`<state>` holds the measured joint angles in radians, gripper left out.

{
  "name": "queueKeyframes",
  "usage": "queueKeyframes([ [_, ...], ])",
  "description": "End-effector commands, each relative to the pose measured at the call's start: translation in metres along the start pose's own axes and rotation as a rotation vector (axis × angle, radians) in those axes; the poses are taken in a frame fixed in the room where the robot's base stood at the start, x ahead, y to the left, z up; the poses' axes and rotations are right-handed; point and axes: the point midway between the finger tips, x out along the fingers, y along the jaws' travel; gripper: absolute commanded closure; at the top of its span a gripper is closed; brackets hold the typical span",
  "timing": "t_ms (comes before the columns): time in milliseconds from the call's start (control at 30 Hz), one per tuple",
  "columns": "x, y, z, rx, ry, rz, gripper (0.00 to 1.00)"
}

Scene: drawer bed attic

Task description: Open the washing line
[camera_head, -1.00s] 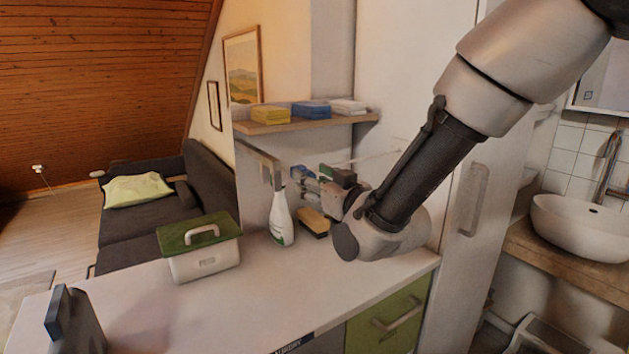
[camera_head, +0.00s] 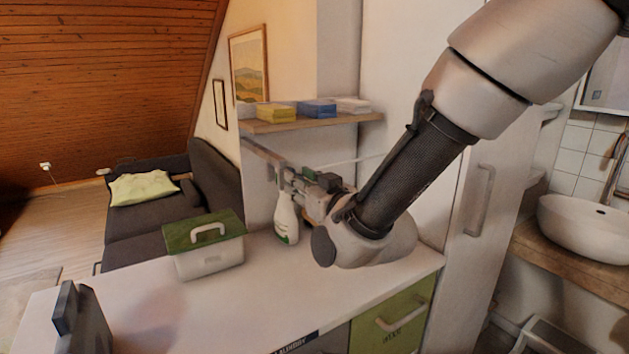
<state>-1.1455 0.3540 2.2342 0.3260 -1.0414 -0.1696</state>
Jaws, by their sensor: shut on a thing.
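The washing line (camera_head: 352,161) shows as a thin pale line below the shelf, running from the wall on the right down to my gripper. My gripper (camera_head: 284,176) is shut on the end of the washing line, though the held piece is mostly hidden by the fingers. The gripper is at the near end of a grey bar (camera_head: 261,150) on the left under the shelf. I cannot tell whether it touches the bar.
A white spray bottle (camera_head: 287,222) stands just below my gripper, with a sponge partly hidden behind. The shelf (camera_head: 310,123) above holds folded cloths. A green-lidded box (camera_head: 207,262) stands on the left of the counter (camera_head: 270,306), whose front middle is clear.

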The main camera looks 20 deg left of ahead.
Motion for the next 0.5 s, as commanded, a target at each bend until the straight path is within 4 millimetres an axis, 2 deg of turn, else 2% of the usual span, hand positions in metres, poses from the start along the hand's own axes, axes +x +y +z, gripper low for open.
queueKeyframes([
  [267,0.0,-0.0008,-0.0006,0.001,0.001,0.002,1.0],
  [300,0.0,-0.0008,-0.0006,0.001,0.001,0.002,0.66],
  [400,0.0,-0.0008,-0.0005,0.001,0.001,0.002,0.49],
  [500,-0.0001,-0.0007,-0.0004,0.001,0.001,0.002,0.49],
])
